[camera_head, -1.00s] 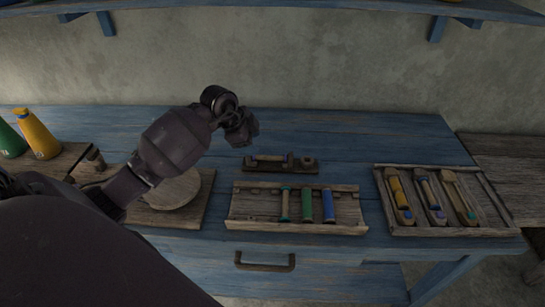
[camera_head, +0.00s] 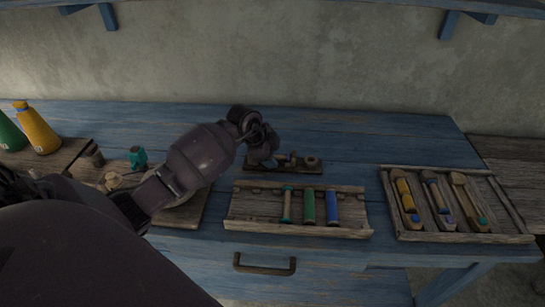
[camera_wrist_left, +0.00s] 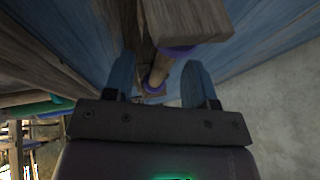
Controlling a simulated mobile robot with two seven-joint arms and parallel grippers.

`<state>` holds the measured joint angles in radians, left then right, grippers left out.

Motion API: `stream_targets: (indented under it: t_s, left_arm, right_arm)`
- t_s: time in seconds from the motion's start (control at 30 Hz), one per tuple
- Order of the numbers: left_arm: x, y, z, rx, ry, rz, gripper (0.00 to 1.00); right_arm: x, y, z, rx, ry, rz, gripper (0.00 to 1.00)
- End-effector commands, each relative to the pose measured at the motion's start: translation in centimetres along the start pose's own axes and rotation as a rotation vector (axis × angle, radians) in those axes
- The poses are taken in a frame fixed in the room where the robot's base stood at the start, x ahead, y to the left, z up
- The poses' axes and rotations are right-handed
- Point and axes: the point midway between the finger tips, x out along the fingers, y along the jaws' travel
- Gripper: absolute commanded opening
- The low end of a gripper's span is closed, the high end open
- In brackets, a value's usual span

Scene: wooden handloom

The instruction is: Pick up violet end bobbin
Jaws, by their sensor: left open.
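The violet end bobbin shows in the left wrist view as a pale brown shaft (camera_wrist_left: 160,72) with violet ends. It lies between the two blue fingers of my left gripper (camera_wrist_left: 160,66), which are open, with space beside it. In the head view my left gripper (camera_head: 267,150) is over the left part of the small dark wooden holder (camera_head: 290,169) and hides most of the bobbin. A wooden part (camera_wrist_left: 190,20) of the holder overlaps the bobbin's far end in the wrist view. My right gripper is not in view.
A wooden tray (camera_head: 240,222) with teal, green and blue bobbins lies in front of the holder. A tray of shuttles (camera_head: 400,234) lies to the right. The blue tabletop (camera_head: 400,135) behind is clear.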

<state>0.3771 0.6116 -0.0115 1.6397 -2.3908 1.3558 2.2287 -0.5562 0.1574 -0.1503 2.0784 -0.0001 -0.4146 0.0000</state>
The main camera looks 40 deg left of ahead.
Motion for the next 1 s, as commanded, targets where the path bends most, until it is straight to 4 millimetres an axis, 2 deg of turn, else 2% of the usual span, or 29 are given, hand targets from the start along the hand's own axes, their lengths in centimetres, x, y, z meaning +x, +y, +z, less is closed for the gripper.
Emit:
stream_targets:
  t_s: [0.07,0.3,0.4,0.63,0.77,0.87,1.0]
  left_arm:
    - [-0.1,0.0,0.0,0.000,0.000,0.000,0.48]
    - [-0.1,0.0,0.0,0.000,0.000,0.000,0.11]
    - [-0.1,0.0,0.0,0.000,0.000,0.000,0.00]
    - [-0.2,0.0,0.0,0.000,0.000,0.000,0.00]
    - [-1.0,-0.4,-0.4,0.000,0.001,-0.003,0.00]
    - [-2.5,-0.9,-1.0,0.002,0.003,-0.007,0.00]
    - [-5.3,-1.8,-2.2,0.003,0.004,-0.008,0.00]
  right_arm:
    - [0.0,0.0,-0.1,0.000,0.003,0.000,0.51]
    - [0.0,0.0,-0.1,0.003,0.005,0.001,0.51]
    - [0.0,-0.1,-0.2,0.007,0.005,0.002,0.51]
    - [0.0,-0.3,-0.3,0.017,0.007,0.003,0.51]
    - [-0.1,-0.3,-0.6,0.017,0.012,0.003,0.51]
    - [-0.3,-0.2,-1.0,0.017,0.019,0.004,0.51]
    - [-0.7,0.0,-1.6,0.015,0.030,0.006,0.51]
